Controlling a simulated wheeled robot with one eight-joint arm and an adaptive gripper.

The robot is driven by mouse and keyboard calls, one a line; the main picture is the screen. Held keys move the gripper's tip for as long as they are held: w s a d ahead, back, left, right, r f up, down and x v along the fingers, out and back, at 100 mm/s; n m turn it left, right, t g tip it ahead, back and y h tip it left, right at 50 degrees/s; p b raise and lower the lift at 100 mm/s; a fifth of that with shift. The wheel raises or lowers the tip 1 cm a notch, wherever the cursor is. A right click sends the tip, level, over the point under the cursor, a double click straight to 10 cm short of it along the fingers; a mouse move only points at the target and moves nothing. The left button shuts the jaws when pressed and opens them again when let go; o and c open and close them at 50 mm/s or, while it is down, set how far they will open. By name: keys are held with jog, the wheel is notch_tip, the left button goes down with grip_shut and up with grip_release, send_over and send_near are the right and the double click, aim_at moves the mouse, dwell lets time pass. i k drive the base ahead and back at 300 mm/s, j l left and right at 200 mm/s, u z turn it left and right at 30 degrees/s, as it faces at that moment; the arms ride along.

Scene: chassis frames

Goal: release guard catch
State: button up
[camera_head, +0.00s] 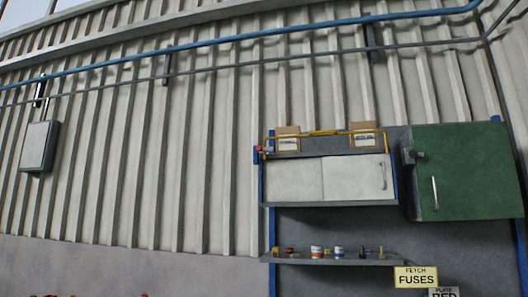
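No part clearly labelled as a guard catch shows. A yellow bar (325,133) runs along the top of a wall cabinet with white doors (325,178). A small red piece (258,148) sits at the bar's left end, and a small grey fitting (266,156) is just beside it. A dark grey block (416,155) sits at the left edge of a green cabinet (468,172), whose door looks shut. Whether any of these is the catch, I cannot tell. My gripper is not in view.
Two brown boxes (288,139) stand behind the yellow bar. A shelf (340,261) below holds several small items. Signs read FETCH FUSES (416,277) and PLATE RED (443,293). A grey box (38,147) hangs on the corrugated wall at left. Pipes (250,37) run above.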

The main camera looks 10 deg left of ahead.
aim_at(258, 147)
jog(key=i+j, duration=0.5)
jog(key=i, duration=0.15)
jog(key=i+j, duration=0.55)
jog(key=i, duration=0.15)
jog(key=j+u, duration=0.05)
